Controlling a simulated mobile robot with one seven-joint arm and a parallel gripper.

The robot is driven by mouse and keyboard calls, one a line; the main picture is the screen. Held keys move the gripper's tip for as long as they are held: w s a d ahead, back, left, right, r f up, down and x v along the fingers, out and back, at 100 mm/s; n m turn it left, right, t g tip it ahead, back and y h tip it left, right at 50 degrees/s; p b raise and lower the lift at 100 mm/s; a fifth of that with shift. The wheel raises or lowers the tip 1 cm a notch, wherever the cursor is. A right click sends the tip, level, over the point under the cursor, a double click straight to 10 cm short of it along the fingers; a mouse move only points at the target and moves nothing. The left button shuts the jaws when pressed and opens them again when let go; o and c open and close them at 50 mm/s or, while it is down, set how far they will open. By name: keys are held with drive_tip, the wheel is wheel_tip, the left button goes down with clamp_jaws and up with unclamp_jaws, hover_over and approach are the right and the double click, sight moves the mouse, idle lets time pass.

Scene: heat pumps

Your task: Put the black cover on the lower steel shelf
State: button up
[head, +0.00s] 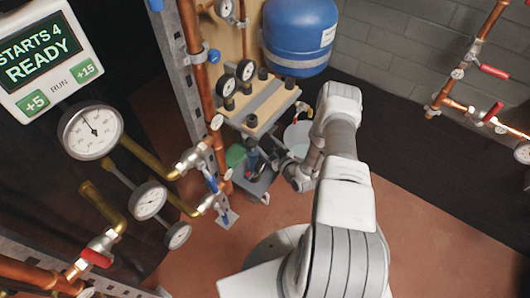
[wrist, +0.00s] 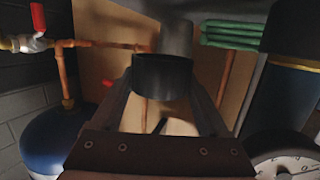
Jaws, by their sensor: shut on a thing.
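In the wrist view my gripper (wrist: 165,88) has its two fingers closed on either side of a black cover (wrist: 162,76), a short dark cylinder held between the tips. A grey cylindrical part (wrist: 176,38) shows directly behind it; I cannot tell whether they touch. In the head view my arm reaches down beside the stand, and the fingers and cover are too small and hidden to make out. The lower steel shelf (head: 260,187) shows as a grey plate low on the stand, partly covered by things on it and by my arm.
A green item (head: 235,155) sits by the lower shelf; green rolls (wrist: 232,35) show in the wrist view. A white bucket (head: 297,138) stands behind my arm. A blue tank (head: 299,35) hangs above. Copper pipes and gauges (head: 91,130) crowd the left.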

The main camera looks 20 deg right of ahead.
sight(267, 152)
wheel_tip(267, 152, down, 5)
drive_tip(key=shift+r+b, duration=0.15)
drive_tip(key=shift+b, duration=1.05)
drive_tip(key=shift+w+a, duration=0.2)
drive_tip(key=shift+w, duration=0.1)
drive_tip(key=shift+r, duration=0.1)
drive_tip(key=o, duration=1.2)
drive_tip(key=shift+f, duration=0.2)
drive_tip(key=shift+r, duration=0.2)
